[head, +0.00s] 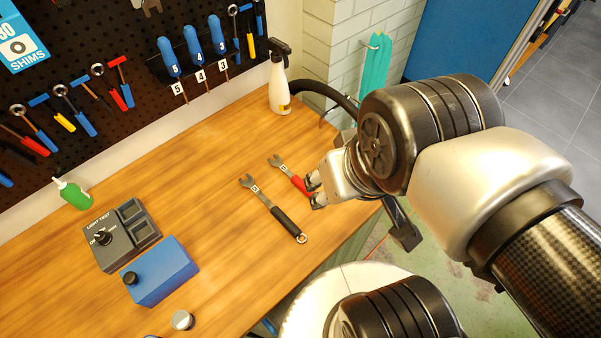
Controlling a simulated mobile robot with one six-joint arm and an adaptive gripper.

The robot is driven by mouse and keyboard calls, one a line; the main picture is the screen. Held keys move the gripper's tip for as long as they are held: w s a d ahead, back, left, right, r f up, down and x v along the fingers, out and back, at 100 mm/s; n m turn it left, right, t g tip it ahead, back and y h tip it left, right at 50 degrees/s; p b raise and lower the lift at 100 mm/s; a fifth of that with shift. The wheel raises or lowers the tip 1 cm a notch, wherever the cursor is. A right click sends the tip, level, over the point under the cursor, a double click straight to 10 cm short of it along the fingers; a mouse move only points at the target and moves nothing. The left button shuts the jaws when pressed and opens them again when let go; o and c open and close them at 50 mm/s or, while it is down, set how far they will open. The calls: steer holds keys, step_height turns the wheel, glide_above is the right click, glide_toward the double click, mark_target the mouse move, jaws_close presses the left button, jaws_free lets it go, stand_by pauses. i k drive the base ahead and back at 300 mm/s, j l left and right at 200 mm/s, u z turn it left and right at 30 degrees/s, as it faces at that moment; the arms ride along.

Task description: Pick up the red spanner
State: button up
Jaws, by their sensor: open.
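The red spanner (289,174) lies flat on the wooden bench near its right side. Its grey open jaw and part of its red handle show. The far end of the handle is hidden behind my gripper. My gripper (312,192) is open, with its fingertips at the red handle; I cannot tell whether they touch it. A longer spanner with a black handle (284,220) lies on the bench just left of the red one, apart from it.
A white spray bottle (279,85) stands at the back by the wall. A grey light-test box (122,237), a blue box (160,271) and a green bottle (73,194) are at the left. A pegboard (120,60) with tools lines the back. The bench middle is clear.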

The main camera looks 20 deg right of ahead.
mark_target(295, 180)
steer(key=l+u, duration=0.8)
steer(key=i+l, duration=0.05)
steer(key=l, duration=0.05)
